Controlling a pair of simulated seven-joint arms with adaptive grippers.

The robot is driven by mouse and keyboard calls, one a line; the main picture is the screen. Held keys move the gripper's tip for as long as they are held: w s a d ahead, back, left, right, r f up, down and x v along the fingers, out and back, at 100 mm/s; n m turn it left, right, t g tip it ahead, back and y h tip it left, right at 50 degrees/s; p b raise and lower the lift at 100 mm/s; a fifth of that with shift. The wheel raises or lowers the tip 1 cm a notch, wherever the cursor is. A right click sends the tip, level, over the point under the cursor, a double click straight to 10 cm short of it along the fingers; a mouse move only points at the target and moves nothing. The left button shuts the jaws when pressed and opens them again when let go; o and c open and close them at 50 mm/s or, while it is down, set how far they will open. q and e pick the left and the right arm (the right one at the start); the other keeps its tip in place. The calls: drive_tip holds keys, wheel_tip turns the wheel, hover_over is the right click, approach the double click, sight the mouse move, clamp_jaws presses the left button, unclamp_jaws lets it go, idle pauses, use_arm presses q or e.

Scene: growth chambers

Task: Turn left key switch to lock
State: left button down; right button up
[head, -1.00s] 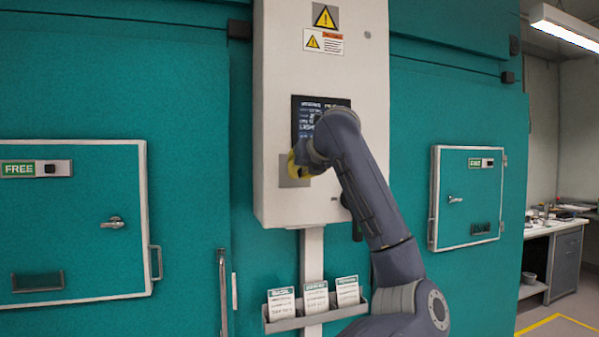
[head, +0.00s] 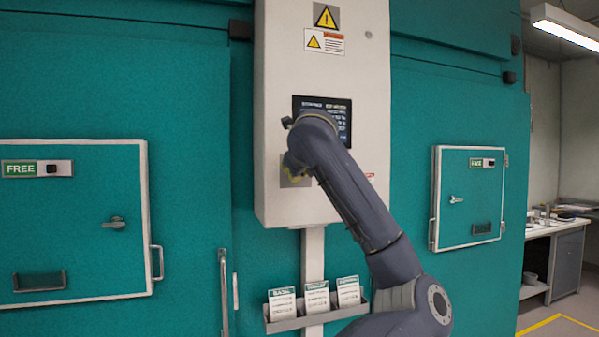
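The left door's panel (head: 37,169) has a green FREE sign and a small dark switch (head: 52,169) at its right end, which looks like a key switch. My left gripper (head: 291,164) is at the front of the central white cabinet (head: 277,60), far to the right of that panel. My wrist hides most of it, and I cannot see its fingers. A yellowish part shows there over a grey plate (head: 296,182); what it belongs to is unclear. Any control behind my wrist is hidden. My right gripper is not in view.
A dark screen (head: 340,112) on the cabinet is partly covered by my wrist. A card rack (head: 318,318) is below. The left door has a handle (head: 113,222). A second FREE panel (head: 482,163) is on the right door. A workbench (head: 552,232) stands far right.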

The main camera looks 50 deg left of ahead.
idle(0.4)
use_arm(q)
drive_tip(key=c, duration=1.6)
unclamp_jaws()
drive_tip(key=v, duration=1.2)
drive_tip(key=shift+r, duration=0.1)
